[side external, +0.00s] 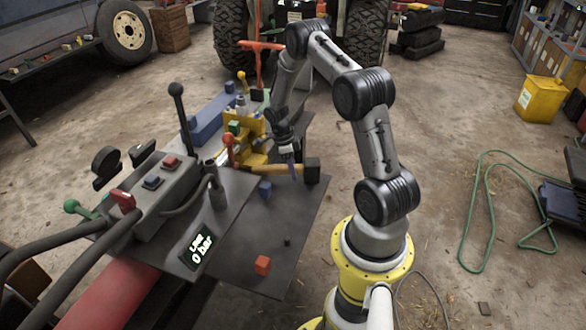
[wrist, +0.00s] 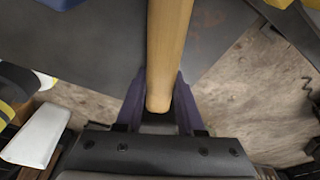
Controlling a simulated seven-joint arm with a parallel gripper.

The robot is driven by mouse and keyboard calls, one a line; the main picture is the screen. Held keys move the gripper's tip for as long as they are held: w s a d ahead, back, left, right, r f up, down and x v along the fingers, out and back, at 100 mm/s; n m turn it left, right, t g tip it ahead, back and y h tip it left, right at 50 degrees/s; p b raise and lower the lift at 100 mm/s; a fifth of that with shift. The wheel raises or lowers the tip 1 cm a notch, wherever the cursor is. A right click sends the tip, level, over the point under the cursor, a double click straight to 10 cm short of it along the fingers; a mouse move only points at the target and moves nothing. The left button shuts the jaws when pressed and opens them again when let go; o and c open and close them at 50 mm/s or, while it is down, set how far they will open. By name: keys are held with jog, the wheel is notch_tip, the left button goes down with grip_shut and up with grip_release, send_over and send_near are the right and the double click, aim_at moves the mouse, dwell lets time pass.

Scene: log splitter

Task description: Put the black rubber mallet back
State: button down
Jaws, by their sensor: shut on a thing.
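The black rubber mallet has a black head (side external: 312,171) and a pale wooden handle (side external: 268,169). It lies roughly level in the side view, head to the right, near the right edge of the dark metal plate (side external: 245,235). My gripper (side external: 294,168) is shut on the handle. In the wrist view, the handle (wrist: 168,45) runs up from between the purple fingers of my gripper (wrist: 160,105); the head is not in that view. I cannot tell whether the mallet touches the plate or hangs just above it.
A blue block (side external: 265,188) and an orange block (side external: 262,265) lie on the plate. A yellow fixture (side external: 252,130) stands behind the handle. A black-knobbed lever (side external: 183,115) and a control box (side external: 150,185) stand to the left. The plate's front right is mostly clear.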

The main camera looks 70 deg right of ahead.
aim_at(284, 166)
jog(key=shift+f, duration=0.1)
jog(key=shift+c, duration=2.2)
grip_release()
jog(key=shift+f, duration=0.1)
jog(key=v, duration=1.4)
jog(key=shift+f, duration=0.1)
